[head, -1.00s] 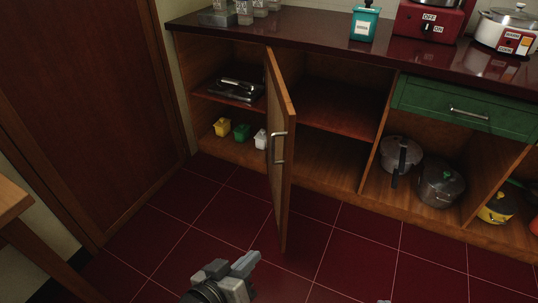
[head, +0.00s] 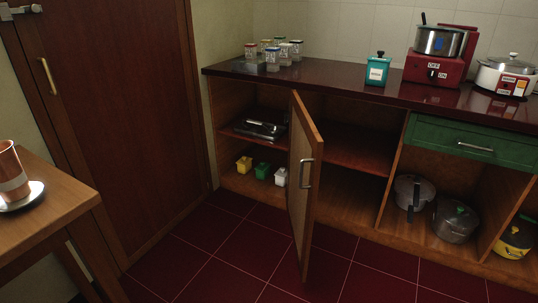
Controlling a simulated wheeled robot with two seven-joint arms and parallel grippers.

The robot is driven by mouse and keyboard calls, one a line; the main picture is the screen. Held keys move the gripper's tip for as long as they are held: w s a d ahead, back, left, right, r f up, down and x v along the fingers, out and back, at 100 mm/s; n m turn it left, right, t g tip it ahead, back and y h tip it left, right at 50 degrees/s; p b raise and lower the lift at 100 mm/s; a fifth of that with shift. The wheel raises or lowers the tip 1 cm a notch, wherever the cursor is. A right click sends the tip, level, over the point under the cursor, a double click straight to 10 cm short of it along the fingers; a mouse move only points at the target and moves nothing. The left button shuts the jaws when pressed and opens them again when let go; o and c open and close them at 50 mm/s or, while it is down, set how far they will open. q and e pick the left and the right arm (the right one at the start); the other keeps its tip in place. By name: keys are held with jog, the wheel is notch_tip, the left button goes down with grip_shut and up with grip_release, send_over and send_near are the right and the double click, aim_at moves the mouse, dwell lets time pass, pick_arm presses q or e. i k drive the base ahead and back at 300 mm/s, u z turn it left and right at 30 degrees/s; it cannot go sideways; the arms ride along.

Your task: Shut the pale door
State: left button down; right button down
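The pale door (head: 303,185) is a light wooden cabinet door with a silver bar handle (head: 307,173). In the head view it stands wide open, swung out from the lower cabinet (head: 215,142) over the floor. The shelves on both sides of it are exposed. Neither of my grippers shows in the head view now.
Dark red counter (head: 340,88) runs above the cabinet, with jars, a teal canister (head: 377,69), a red stove (head: 438,66) and a rice cooker (head: 506,74). A wooden table (head: 65,215) with a copper cup (head: 11,172) stands left. The tiled floor (head: 215,245) before the cabinet is clear.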

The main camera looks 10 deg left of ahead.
aim_at(305, 143)
jog(key=u, duration=0.05)
jog(key=i, duration=1.15)
jog(key=z, duration=0.7)
